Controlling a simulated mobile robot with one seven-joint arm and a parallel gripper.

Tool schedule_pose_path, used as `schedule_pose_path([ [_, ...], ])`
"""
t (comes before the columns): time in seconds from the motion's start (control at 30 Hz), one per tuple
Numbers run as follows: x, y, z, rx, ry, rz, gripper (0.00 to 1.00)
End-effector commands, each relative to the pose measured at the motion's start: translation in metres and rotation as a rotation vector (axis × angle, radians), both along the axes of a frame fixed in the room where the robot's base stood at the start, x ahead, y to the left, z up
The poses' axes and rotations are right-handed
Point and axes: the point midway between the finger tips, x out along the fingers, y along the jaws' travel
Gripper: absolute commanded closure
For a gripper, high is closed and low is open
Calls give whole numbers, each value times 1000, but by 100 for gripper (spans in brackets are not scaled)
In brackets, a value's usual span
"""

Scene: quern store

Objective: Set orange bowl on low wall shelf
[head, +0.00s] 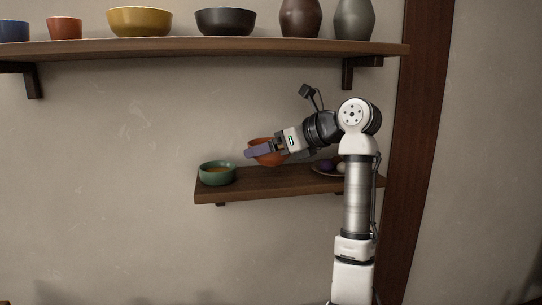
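The orange bowl (267,158) is at my gripper (257,152), over the low wall shelf (262,185). The gripper's purple fingers lie across the bowl's left side and hide part of it. The gripper looks closed on the bowl, which sits slightly tilted. The bowl's underside is near the shelf's top, and I cannot tell whether they touch. The low shelf is a short dark wooden board on the wall.
A green bowl (217,173) stands at the low shelf's left end. A plate (325,169) with small round things is at the right, partly behind my arm. A high shelf (200,48) above holds bowls, cups and vases. A wooden post (418,150) stands at right.

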Motion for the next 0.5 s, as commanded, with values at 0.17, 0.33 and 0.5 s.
schedule_pose_path([
  [0.17,0,-1,-21,2,2,-1,32],
  [0.33,3,0,-31,2,1,-1,32],
  [0.5,3,1,-33,1,-1,0,32],
])
